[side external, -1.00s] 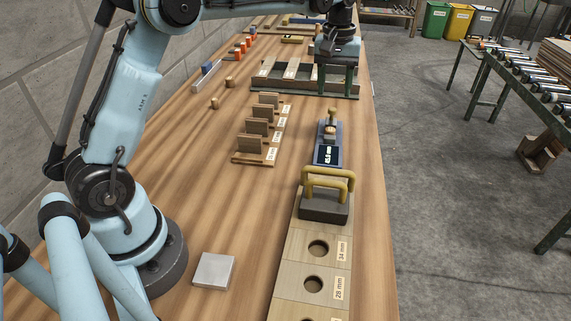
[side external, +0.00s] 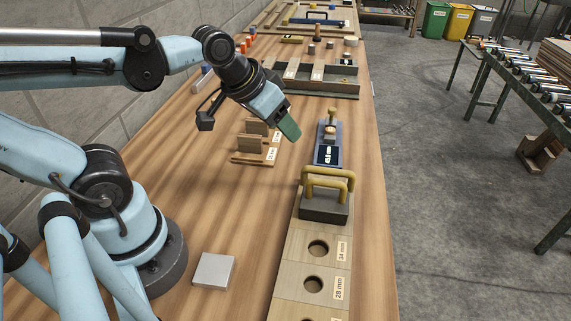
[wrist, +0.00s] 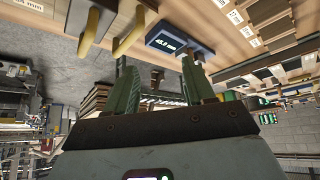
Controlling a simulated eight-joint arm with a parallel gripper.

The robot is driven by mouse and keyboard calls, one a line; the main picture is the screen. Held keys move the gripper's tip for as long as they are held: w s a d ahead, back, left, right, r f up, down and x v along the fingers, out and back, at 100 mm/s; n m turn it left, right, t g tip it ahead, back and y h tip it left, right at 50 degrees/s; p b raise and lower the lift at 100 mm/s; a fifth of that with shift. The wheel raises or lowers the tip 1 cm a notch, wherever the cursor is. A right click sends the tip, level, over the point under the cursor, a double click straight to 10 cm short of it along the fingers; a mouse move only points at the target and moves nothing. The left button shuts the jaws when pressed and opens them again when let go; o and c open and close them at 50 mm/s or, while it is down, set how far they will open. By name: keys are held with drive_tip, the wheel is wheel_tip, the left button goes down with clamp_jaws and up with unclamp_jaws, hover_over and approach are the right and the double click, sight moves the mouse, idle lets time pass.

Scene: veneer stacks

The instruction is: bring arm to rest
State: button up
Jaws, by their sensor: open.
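My gripper (side external: 289,129) hangs in the air over the workbench (side external: 190,190), tilted down to the right, with green fingertips. In the side view it is between the small upright veneer holders (side external: 252,146) and the blue gauge (side external: 329,143). In the wrist view my gripper (wrist: 158,80) shows two green fingers spread apart with nothing between them. The gauge display (wrist: 181,36) shows beyond the fingers. The gripper covers part of the veneer holders in the side view.
A dark block with yellow handles (side external: 325,205) stands near the front, behind a board with round holes (side external: 317,248). A compartment tray (side external: 318,75) lies farther back. A grey square plate (side external: 214,270) lies near my base.

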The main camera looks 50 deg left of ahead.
drive_tip(key=shift+s+d+f+m+t, duration=0.15)
drive_tip(key=shift+s+f+m+t, duration=0.15)
drive_tip(key=shift+s+f, duration=0.45)
